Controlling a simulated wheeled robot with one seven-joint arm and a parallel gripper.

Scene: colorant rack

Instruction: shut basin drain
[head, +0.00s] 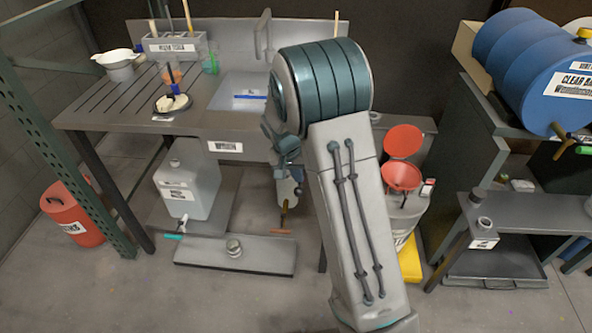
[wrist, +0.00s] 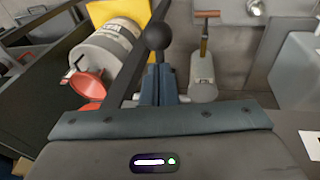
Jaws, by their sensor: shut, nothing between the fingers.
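The grey basin (head: 222,96) is sunk into the bench top in the head view, with a blue-and-white item inside. Under it hangs a grey cylinder (head: 283,194) with a stem and orange cross handle (head: 281,231); the cylinder (wrist: 202,80) and handle (wrist: 207,14) also show in the wrist view. A black ball knob (wrist: 158,36) on a short stalk stands just beyond my gripper (wrist: 160,82) in the wrist view. My gripper is shut and empty, its fingers lined up with the stalk; I cannot tell whether they touch.
A white jug (head: 187,185) and a low grey platform (head: 234,254) are under the bench. A grey bucket with a red funnel (head: 402,176) stands right of my arm. A blue drum (head: 530,75) lies on the right shelf. A red bin (head: 72,216) is at left.

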